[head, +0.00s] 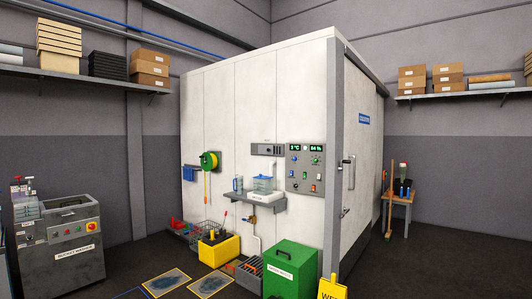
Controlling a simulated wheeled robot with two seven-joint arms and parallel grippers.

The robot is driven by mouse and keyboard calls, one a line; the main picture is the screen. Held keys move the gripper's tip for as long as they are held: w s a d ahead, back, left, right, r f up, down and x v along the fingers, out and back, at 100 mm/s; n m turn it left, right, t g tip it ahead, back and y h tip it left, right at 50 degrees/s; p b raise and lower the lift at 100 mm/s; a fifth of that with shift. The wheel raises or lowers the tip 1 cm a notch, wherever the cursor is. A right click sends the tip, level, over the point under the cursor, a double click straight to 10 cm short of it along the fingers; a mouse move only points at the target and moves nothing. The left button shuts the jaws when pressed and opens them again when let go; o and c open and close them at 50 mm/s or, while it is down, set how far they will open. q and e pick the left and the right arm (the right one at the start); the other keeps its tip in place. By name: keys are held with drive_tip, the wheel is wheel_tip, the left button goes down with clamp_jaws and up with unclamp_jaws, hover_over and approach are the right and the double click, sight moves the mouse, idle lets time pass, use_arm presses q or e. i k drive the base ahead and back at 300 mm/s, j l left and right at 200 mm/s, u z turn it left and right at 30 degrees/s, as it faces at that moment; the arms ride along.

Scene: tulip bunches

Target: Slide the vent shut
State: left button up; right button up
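A grey vent (267,149) is set in the front wall of the large white cold room (255,85), just left of the control panel (305,168). It is a wide, flat unit with dark slots and a small lighter part at its right. It is too small to tell how far open it stands. Neither of my grippers shows in the head view.
Below the vent, a grey shelf (254,198) holds a scale with a blue container (264,184) and a jug (238,184). A green bin (290,270), a yellow bucket (219,249), crates and mats (166,282) crowd the floor. A grey machine (62,245) stands at left.

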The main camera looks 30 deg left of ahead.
sight(264, 150)
drive_tip(key=i+j+z, duration=0.45)
drive_tip(key=i+j, duration=1.5)
drive_tip(key=i+j+z, duration=0.15)
drive_tip(key=j, duration=0.55)
drive_tip(key=i+j+z, duration=0.1)
drive_tip(key=j, duration=0.6)
drive_tip(key=i+j+z, duration=0.15)
drive_tip(key=j, duration=0.6)
drive_tip(key=k+l, duration=0.05)
